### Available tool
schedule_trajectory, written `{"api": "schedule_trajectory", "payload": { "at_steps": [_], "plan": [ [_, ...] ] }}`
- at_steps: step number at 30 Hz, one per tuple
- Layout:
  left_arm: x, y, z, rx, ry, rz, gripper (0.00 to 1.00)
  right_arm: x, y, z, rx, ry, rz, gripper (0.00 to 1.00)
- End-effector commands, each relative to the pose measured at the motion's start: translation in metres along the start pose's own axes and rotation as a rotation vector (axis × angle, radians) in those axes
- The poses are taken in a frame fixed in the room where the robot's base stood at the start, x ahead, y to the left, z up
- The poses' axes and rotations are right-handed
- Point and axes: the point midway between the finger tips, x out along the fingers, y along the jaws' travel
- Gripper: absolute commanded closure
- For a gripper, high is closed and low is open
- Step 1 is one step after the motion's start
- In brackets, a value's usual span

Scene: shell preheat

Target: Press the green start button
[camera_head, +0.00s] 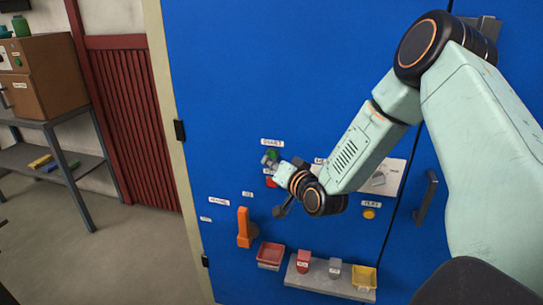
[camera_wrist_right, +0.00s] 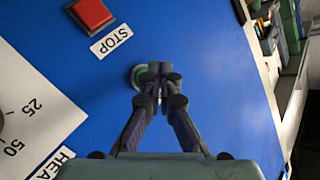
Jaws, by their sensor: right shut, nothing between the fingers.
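The green start button (camera_wrist_right: 137,76) sits on the blue panel in the right wrist view, partly hidden behind my right gripper's fingertips (camera_wrist_right: 160,71). In the head view a bit of green (camera_head: 272,153) shows under the START label (camera_head: 272,142), with my right gripper (camera_head: 269,160) right in front of it. The right gripper is shut with nothing in it and points at the panel. Its tips overlap the button's right part in the wrist view; I cannot tell whether they touch it. My left gripper is not in view.
A red square stop button (camera_wrist_right: 91,13) with a STOP label (camera_wrist_right: 111,41) is close by. A white HEAT dial plate (camera_wrist_right: 30,105) lies on its other side. Lower on the blue panel are an orange handle (camera_head: 244,228), a yellow button (camera_head: 369,214) and a shelf (camera_head: 322,281) with small bins.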

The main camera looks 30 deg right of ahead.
Motion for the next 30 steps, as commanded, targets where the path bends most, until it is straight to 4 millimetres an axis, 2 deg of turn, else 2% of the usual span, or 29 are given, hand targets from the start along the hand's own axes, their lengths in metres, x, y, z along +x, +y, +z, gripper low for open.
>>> {"api": "schedule_trajectory", "payload": {
  "at_steps": [18, 30],
  "plan": [
    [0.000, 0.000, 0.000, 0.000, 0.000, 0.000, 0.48, -0.032, -0.023, 0.024, 0.001, -0.002, 0.000, 1.00],
    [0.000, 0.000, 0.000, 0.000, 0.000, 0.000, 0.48, -0.035, -0.025, 0.025, 0.000, 0.000, 0.000, 1.00]
  ]
}}
